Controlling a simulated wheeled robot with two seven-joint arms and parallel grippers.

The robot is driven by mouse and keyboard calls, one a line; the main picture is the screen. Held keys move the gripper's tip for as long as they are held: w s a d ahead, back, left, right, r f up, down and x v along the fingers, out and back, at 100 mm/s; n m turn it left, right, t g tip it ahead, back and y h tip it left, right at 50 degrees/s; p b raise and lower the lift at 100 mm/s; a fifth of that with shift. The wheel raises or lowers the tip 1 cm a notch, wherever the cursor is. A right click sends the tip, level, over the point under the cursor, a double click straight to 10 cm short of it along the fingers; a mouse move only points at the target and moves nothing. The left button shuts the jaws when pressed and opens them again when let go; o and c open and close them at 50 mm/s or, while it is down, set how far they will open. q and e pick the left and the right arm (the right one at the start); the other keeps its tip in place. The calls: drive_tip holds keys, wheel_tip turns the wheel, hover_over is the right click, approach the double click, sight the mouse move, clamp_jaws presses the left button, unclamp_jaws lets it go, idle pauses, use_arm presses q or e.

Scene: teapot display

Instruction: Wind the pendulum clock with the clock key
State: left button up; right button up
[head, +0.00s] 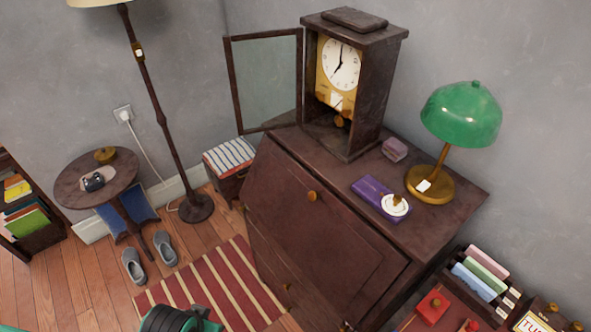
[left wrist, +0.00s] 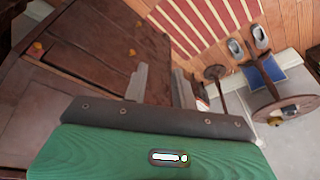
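The pendulum clock (head: 366,100) stands upright on top of the dark wooden bureau (head: 290,205). Its glass door (head: 267,80) hangs open to the left, showing the white dial (head: 341,64) and a brass pendulum (head: 339,119). In the head view, only a green and black part of my arm shows at the bottom edge. My right gripper is not in view.
A green-shaded lamp (head: 461,113) stands right of the purple book (head: 372,193). A small mauve box (head: 395,149) is near the clock. A floor lamp (head: 163,120) and round table (head: 70,190) are at left. Slippers (head: 134,266) lie by the striped rug (head: 213,286).

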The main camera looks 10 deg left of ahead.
sight(321, 96)
use_arm(q)
drive_tip(key=w+a+r+m+t+y, duration=0.25)
drive_tip(key=w+r+t, duration=0.35)
drive_tip(key=w, duration=0.7)
drive_tip(key=w+a+r+m+t+y, duration=0.1)
drive_tip(key=w+a+r+t+y, duration=0.3)
drive_tip(key=w+r, duration=0.55)
drive_tip(key=w+d+r+m+t+h, duration=0.5)
drive_tip(key=w+d+m+t, duration=0.3)
drive_tip(key=w+m, duration=0.3)
drive_tip(key=w+d+r+m+g+h+b, duration=0.2)
drive_tip(key=w+d+m+h, duration=0.8)
drive_tip(key=w+d, duration=0.7)
drive_tip(key=w+r+m+g, duration=0.1)
drive_tip(key=w+m, duration=0.2)
drive_tip(key=w, duration=0.1)
drive_tip(key=shift+d+r, duration=0.35)
clamp_jaws()
